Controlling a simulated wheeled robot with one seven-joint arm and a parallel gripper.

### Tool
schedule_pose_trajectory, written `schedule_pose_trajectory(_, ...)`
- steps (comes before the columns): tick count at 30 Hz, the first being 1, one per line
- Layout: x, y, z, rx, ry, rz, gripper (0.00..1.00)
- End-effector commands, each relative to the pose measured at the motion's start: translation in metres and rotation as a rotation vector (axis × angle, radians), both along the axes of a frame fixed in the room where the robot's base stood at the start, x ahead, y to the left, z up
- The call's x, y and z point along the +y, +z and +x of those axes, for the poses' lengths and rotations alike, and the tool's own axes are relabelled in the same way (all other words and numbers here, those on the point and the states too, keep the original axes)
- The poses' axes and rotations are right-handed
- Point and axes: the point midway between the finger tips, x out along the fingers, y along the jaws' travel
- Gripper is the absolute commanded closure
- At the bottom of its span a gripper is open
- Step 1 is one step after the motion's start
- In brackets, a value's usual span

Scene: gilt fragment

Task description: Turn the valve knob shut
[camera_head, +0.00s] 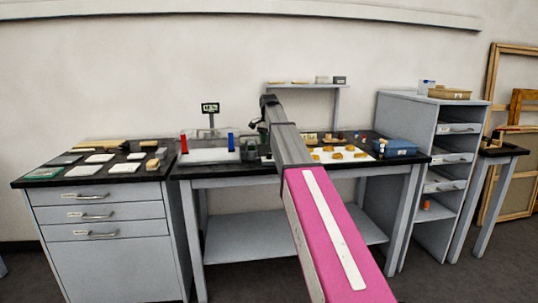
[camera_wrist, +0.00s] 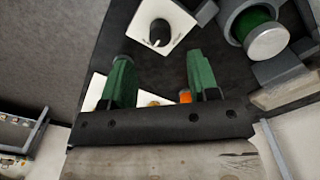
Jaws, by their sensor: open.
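A dark round knob (camera_wrist: 159,33) with a pale pointer line sits on a white square plate (camera_wrist: 178,17) at the top of the wrist view. I take it for the valve knob. My gripper (camera_wrist: 161,72) is open, with its two green fingers apart and nothing between them. The knob is ahead of the fingertips, apart from them and roughly centred on the gap. In the head view I cannot make out the knob; my arm covers part of the middle table.
A green cylinder with a silver cap (camera_wrist: 266,41) stands close right of the knob in the wrist view. A second white plate and an orange thing (camera_wrist: 185,96) show behind the fingers. The head view shows a small display (camera_head: 210,108), a blue box (camera_head: 396,148) and a drawer cabinet (camera_head: 105,230).

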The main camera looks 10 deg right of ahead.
Motion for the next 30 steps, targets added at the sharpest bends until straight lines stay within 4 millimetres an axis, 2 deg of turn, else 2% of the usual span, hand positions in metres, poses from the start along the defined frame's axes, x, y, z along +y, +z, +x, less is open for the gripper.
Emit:
schedule_pose_trajectory(3, 0.000, -0.023, -0.001, 0.001, 0.000, 0.000, 0.45)
schedule_pose_trajectory(9, 0.000, -0.051, -0.001, 0.000, 0.001, 0.000, 0.45)
schedule_pose_trajectory(15, 0.000, -0.064, -0.001, 0.000, 0.001, 0.000, 0.45)
schedule_pose_trajectory(24, 0.000, -0.065, 0.000, -0.001, 0.001, 0.000, 0.45)
schedule_pose_trajectory(28, 0.000, -0.065, 0.000, -0.001, 0.001, 0.001, 0.87)
schedule_pose_trajectory(29, 0.000, -0.065, 0.000, -0.001, 0.001, 0.001, 0.95)
schedule_pose_trajectory(30, 0.000, -0.065, 0.000, -0.001, 0.001, 0.001, 0.95)
